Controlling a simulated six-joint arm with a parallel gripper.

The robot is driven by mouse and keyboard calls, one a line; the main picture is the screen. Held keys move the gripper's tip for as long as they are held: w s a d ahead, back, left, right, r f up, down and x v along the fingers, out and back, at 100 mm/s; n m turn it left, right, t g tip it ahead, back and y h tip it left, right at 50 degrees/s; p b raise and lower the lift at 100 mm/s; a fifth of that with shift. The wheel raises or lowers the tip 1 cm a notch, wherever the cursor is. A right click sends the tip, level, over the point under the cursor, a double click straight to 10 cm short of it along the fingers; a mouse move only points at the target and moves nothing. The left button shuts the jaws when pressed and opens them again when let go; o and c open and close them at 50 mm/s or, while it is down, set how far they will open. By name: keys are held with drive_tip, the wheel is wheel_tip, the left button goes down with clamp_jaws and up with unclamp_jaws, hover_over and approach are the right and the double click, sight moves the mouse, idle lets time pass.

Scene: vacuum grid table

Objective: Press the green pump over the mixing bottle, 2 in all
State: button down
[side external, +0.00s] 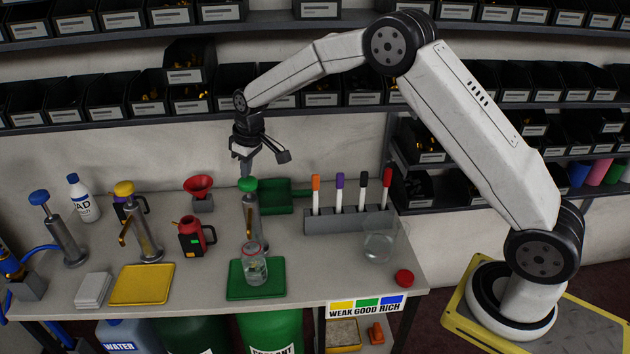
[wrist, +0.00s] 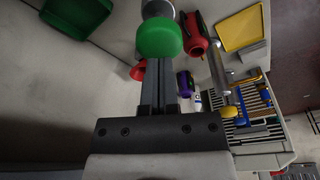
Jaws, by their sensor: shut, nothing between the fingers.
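The green pump (side external: 248,185) has a round green head on a metal cylinder and stands behind the green mat (side external: 276,290). The clear mixing bottle (side external: 254,268) stands upright on that mat, in front of the pump. My gripper (side external: 246,170) points down with its fingers together and empty, right over the green head. In the wrist view, the green head (wrist: 159,39) is at the tips of my closed fingers (wrist: 158,65). I cannot tell whether they touch it. The bottle is not clearly visible in the wrist view.
A yellow pump (side external: 124,188) and blue pump (side external: 39,197) stand to the left, with a red jug (side external: 194,238) between yellow and green. A marker rack (side external: 348,222), glass beaker (side external: 379,248) and red lid (side external: 404,277) are to the right.

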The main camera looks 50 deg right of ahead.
sight(248, 180)
drive_tip(key=shift+s+x, duration=0.15)
drive_tip(key=shift+x, duration=0.7)
drive_tip(key=shift+s+x, duration=0.2)
drive_tip(key=shift+x, duration=0.6)
drive_tip(key=shift+d, duration=0.1)
drive_tip(key=shift+w+v, duration=0.2)
drive_tip(key=shift+v, duration=0.85)
drive_tip(key=shift+w+v, duration=0.25)
drive_tip(key=shift+v, duration=0.75)
drive_tip(key=shift+r, duration=0.15)
drive_tip(key=w+v, duration=0.1)
drive_tip(key=v, duration=0.5)
drive_tip(key=shift+a, duration=0.3)
drive_tip(key=s+f+m, duration=0.1)
drive_tip(key=s+f, duration=0.2)
drive_tip(key=s, duration=1.2)
drive_tip(key=s+d+f+m, duration=0.1)
drive_tip(key=s+f+m, duration=0.1)
drive_tip(key=s, duration=1.3)
drive_tip(key=shift+f+h, duration=0.3)
drive_tip(key=shift+f, duration=0.55)
